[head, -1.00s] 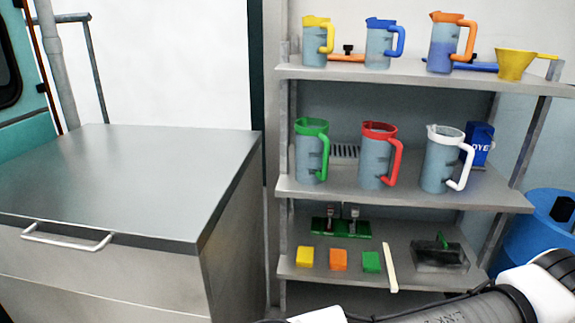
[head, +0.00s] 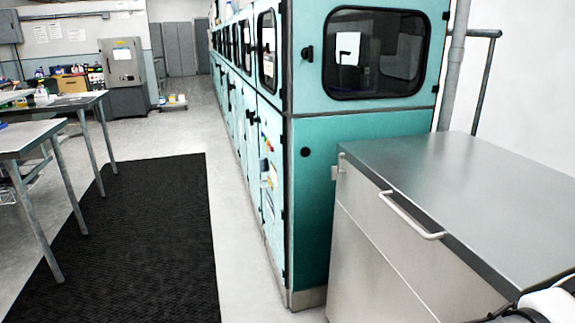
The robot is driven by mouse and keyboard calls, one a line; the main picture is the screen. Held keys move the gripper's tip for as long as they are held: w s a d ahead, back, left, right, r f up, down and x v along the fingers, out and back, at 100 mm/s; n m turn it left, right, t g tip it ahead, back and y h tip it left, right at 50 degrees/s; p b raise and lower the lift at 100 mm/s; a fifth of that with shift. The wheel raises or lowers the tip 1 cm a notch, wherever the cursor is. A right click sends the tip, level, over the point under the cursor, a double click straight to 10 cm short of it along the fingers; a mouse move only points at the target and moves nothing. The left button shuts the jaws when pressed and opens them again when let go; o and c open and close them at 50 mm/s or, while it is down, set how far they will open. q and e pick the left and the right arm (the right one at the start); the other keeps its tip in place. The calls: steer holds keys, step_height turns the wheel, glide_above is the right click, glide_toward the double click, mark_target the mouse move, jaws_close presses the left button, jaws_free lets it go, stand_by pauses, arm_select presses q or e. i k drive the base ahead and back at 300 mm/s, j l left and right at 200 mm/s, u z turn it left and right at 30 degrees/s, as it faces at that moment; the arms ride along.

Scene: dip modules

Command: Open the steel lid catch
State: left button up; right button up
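A steel cabinet (head: 390,255) with a flat steel lid (head: 470,180) stands at the right in the head view. The lid looks closed. A bar handle (head: 410,216) runs along the lid's front edge. A small bright metal piece (head: 336,168) sticks out at the cabinet's far left corner, just below the lid's edge. It may be the catch; its state is too small to tell. Neither gripper is in view. Only part of one of my arms shows at the bottom right corner, over the near edge of the cabinet.
A tall teal machine (head: 310,200) stands directly left of the cabinet. A black floor mat (head: 150,245) lies left of it, with clear grey floor between. Metal tables (head: 45,128) stand at the left. A grey pipe (head: 455,70) rises behind the cabinet.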

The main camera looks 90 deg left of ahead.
mark_target(335, 170)
steer(key=j+u, duration=0.15)
steer(key=u, duration=0.35)
steer(key=i+j+u, duration=0.1)
steer(key=u, duration=0.4)
steer(key=j+u, duration=0.1)
steer(key=u, duration=0.4)
steer(key=i+u, duration=0.15)
steer(key=u, duration=0.35)
steer(key=i+u, duration=0.1)
steer(key=u, duration=0.4)
steer(key=k+j+z, duration=0.1)
